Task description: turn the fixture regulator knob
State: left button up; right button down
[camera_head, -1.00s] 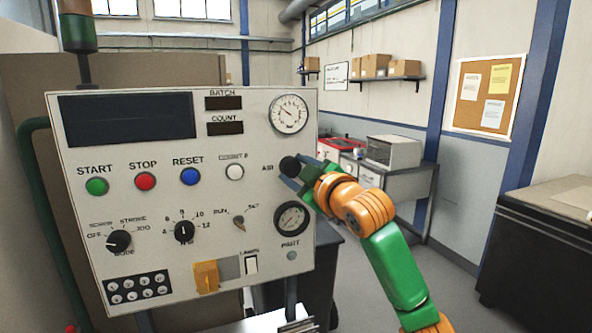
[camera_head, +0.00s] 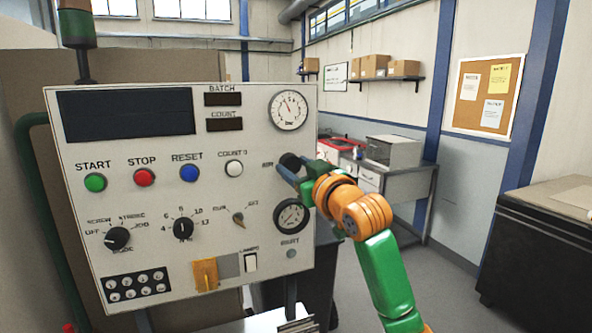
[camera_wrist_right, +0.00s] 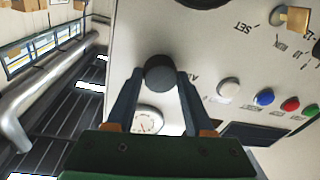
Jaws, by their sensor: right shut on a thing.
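The regulator knob (camera_head: 291,161) is a dark round knob beside the AIR label on the right part of the light grey control panel (camera_head: 130,215). It also shows in the right wrist view (camera_wrist_right: 160,74). My right gripper (camera_head: 287,172) is shut on the knob, coming from the right. In the right wrist view its two blue fingers (camera_wrist_right: 158,84) lie on either side of the knob. A round gauge (camera_head: 288,110) sits above the knob, its red needle pointing up and left. My left gripper is in neither current view.
Start, stop and reset buttons (camera_head: 189,173), a white button (camera_head: 234,168) and a selector switch (camera_head: 238,218) are to the left. A dark cabinet (camera_head: 540,250) stands far right.

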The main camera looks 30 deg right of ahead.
jog(key=m, duration=0.6)
jog(key=shift+t+h, duration=0.3)
jog(key=shift+h, duration=0.1)
jog(key=m+h, duration=0.1)
jog(key=m, duration=0.5)
jog(key=shift+r, duration=0.1)
jog(key=shift+m, duration=0.3)
jog(key=shift+c, duration=1.4)
grip_release()
jog(key=shift+s, duration=0.1)
